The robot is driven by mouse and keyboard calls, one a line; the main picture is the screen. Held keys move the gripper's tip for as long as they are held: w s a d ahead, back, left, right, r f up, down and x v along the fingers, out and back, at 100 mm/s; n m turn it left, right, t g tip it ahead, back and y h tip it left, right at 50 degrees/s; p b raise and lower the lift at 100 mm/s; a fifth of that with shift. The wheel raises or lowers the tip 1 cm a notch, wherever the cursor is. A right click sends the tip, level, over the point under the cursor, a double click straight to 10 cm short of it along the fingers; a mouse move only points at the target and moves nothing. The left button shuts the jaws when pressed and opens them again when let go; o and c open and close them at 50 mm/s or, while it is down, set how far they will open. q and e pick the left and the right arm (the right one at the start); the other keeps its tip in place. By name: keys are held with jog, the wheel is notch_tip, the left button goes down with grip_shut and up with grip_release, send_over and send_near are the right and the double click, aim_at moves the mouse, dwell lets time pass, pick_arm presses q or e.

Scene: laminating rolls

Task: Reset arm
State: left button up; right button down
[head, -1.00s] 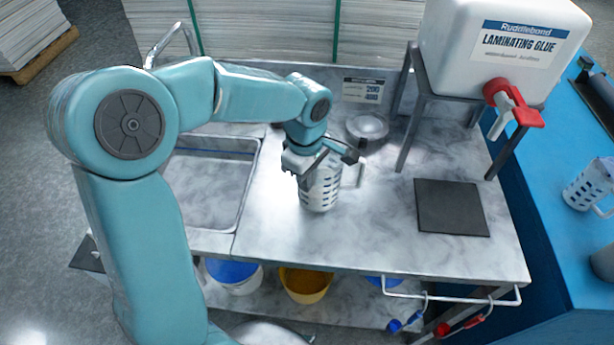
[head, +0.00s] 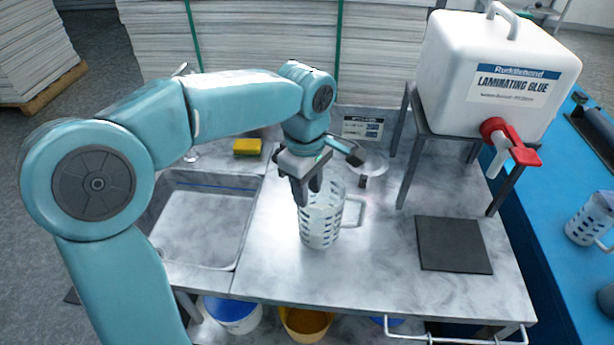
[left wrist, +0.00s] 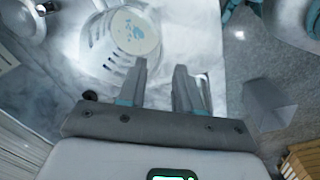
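The clear measuring jug (head: 320,228) with blue markings stands upright on the marble-look worktop (head: 385,270), its handle to the right. My left gripper (head: 308,193) points down at the jug's upper left, overlapping its rim in the head view. In the left wrist view my left gripper (left wrist: 160,68) has its two fingers apart with nothing between them. The jug (left wrist: 127,30) shows just beyond the fingertips there; I cannot tell whether they touch it. My right gripper is not in view.
A white glue container (head: 490,85) with a red tap stands on a metal stand at the right. A dark square plate (head: 453,245) lies before it. A sink (head: 200,220) and yellow sponge (head: 247,146) are left. Another jug (head: 590,220) stands on the blue table.

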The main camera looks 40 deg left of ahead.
pick_arm(q)
notch_tip(320, 180, up, 3)
jog(key=shift+f, duration=0.1)
dwell(0.6)
